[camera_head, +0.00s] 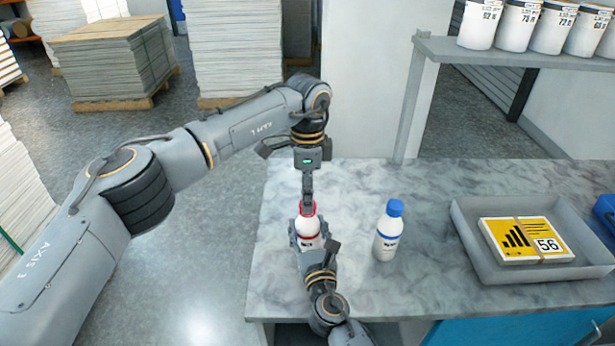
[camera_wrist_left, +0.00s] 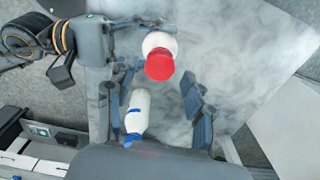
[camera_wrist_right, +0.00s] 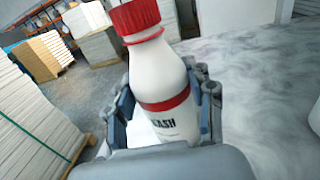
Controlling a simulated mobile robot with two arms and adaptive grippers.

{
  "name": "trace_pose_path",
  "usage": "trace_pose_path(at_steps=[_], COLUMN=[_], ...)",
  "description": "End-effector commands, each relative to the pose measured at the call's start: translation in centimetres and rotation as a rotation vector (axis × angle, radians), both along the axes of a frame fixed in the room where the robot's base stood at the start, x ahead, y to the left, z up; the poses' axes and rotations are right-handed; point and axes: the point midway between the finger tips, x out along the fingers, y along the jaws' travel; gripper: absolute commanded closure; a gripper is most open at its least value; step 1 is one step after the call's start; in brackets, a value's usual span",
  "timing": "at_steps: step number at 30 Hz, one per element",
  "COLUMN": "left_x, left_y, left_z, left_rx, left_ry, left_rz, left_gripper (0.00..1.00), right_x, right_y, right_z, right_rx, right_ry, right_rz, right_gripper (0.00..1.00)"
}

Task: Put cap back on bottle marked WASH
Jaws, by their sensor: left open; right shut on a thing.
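The WASH bottle (camera_wrist_right: 165,80) is white with a red band; part of its label reads "ASH" in the right wrist view. Its red cap (camera_wrist_right: 135,17) sits on the neck; I cannot tell how tightly. My right gripper (camera_head: 308,243) is shut around the bottle body and holds it roughly upright at the counter's left part. My left gripper (camera_head: 307,198) is open, pointing down just above or beside the cap. In the left wrist view the red cap (camera_wrist_left: 160,64) shows beyond the fingers, not clearly between them.
A white bottle with a blue cap (camera_head: 388,230) stands on the marble counter (camera_head: 345,190) to the right. A grey tray (camera_head: 470,262) holds a yellow card stack marked 56. A shelf (camera_head: 500,50) with white tubs is at upper right. Pallets of sheets stand behind.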

Motion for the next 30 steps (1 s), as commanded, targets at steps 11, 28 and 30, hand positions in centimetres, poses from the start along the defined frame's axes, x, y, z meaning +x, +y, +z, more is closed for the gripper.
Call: trace_pose_path(at_steps=[11, 28, 30], left_x=[0.0, 0.0, 0.0], left_y=[0.0, 0.0, 0.0], left_z=[-2.4, -2.3, -2.3], left_rx=[-0.001, -0.001, 0.0], left_ry=[-0.001, -0.001, -0.002], left_rz=[0.0, -0.019, -0.076], left_gripper=[0.48, 1.0, 1.0], right_x=[0.0, 0.0, 0.0], right_y=[0.0, 0.0, 0.0], right_z=[-0.1, -0.1, -0.1], right_rx=[0.0, 0.0, 0.0], right_ry=[0.001, 0.001, 0.001], right_rz=[0.0, 0.0, 0.0], right_gripper=[1.0, 1.0, 1.0])
